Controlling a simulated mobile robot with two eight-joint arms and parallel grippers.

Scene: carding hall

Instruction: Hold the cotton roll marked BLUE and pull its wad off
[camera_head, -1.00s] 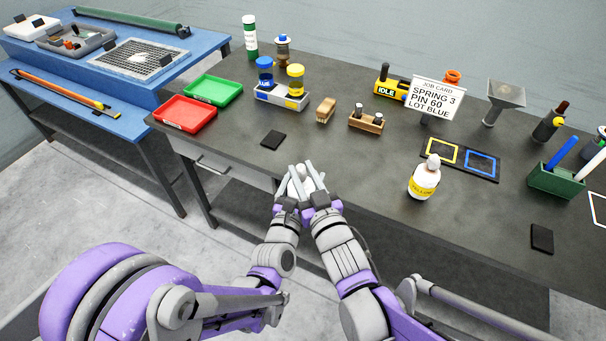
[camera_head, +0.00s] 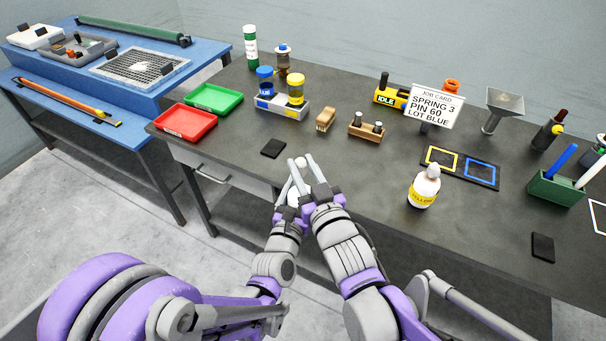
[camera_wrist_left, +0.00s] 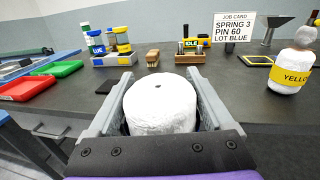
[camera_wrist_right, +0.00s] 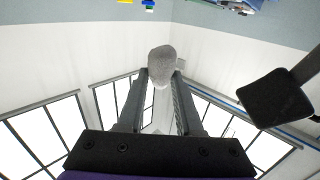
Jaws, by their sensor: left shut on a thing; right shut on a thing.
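My left gripper (camera_head: 291,192) is shut on a white cotton roll (camera_wrist_left: 160,104), upright between its fingers. The roll's top is bare with a small dark hole; any marking is hidden by the gripper. My right gripper (camera_head: 306,161) is shut on a pale rounded wad (camera_wrist_right: 162,60), held above the roll and apart from it. The wad also shows in the head view (camera_head: 299,163). Another roll, with a yellow band reading YELLOW (camera_head: 423,190), stands on the bench to the right with its wad on top.
A dark mat (camera_head: 481,176) with yellow and blue outlined squares lies behind the YELLOW roll. A job card (camera_head: 433,106) reads LOT BLUE. Red (camera_head: 187,135) and green (camera_head: 237,99) trays are at left. Dark pads lie at left (camera_head: 273,148) and right (camera_head: 542,246). Open bench lies between.

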